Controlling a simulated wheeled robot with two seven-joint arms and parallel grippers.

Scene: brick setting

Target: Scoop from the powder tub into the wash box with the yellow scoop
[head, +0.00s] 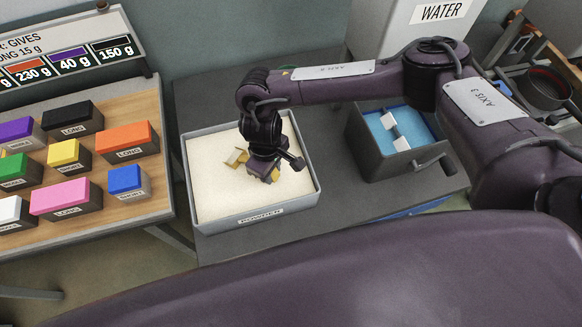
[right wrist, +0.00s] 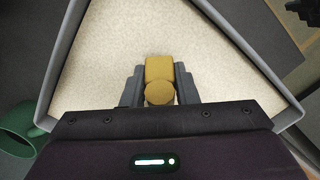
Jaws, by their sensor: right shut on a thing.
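The powder tub (head: 312,196), a grey tray labelled POWDER and filled with pale powder, stands on the dark table. My right gripper (head: 265,168) points down over it, shut on the yellow scoop (head: 236,157). In the right wrist view the scoop (right wrist: 159,69) sits between the two grey fingers (right wrist: 159,92), with its round end towards the palm. I cannot tell whether its bowl is in the powder or just above it. A grey box (head: 375,163) with a blue inside and white pieces, apparently the wash box, stands right of the tub. My left gripper is out of view.
A wooden board (head: 85,150) with several coloured, labelled bricks lies at the left, below a weight sign (head: 70,50). A white WATER container (head: 405,30) stands behind the blue-lined box. A crank-like handle (head: 432,163) sticks out at that box's front right. A green round thing (right wrist: 18,128) shows in the right wrist view.

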